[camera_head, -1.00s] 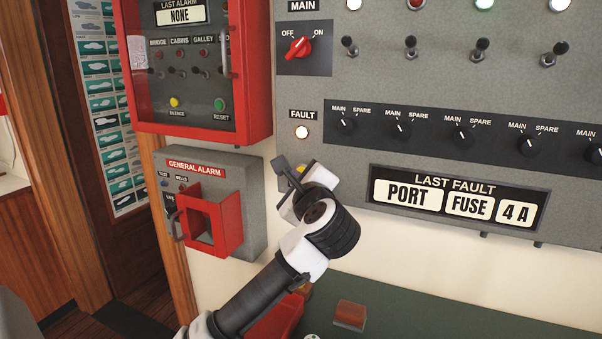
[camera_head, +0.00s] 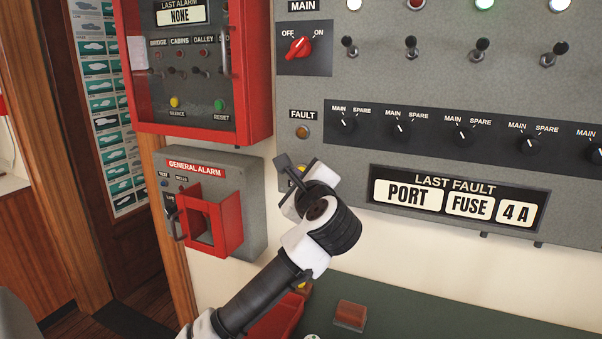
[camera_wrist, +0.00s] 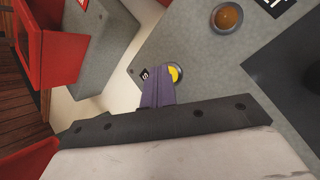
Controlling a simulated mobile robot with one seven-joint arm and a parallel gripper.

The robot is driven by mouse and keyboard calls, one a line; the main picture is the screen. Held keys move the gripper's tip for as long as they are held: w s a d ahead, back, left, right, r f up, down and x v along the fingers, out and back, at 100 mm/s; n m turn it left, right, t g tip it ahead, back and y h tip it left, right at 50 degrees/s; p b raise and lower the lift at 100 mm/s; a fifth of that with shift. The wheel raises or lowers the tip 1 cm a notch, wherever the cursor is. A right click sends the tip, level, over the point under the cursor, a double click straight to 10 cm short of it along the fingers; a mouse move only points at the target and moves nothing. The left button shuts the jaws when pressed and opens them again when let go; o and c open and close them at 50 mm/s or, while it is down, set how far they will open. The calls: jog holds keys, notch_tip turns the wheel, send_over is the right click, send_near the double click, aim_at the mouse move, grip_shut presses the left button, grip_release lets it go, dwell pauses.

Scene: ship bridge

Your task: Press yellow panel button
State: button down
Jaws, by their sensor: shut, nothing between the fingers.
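The yellow button (camera_wrist: 174,74) sits on the grey panel, below the amber fault lamp (camera_wrist: 227,18). In the wrist view it is partly hidden behind my gripper's fingers; in the head view my gripper covers most of it. My gripper (camera_head: 281,163) is shut and empty, with its dark fingers at the panel's lower left corner. In the wrist view the fingers (camera_wrist: 157,84) overlap the button's left side. I cannot tell whether they touch it. The fault lamp also shows unlit in the head view (camera_head: 302,132).
The general alarm box (camera_head: 245,182) with its red guard (camera_head: 228,222) juts out left of my gripper. A red alarm cabinet (camera_head: 258,118) hangs above it, with another yellow button (camera_head: 174,102) inside. Switches and knobs line the grey panel (camera_head: 400,82). A green desktop (camera_head: 410,312) lies below.

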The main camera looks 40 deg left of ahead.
jog(key=shift+s, duration=0.1)
jog(key=shift+s+d, duration=0.25)
jog(key=shift+s, duration=0.4)
jog(key=s, duration=0.2)
jog(key=s+d+b, duration=0.1)
jog(key=s, duration=0.2)
jog(key=shift+d+f, duration=0.1)
dwell(0.9)
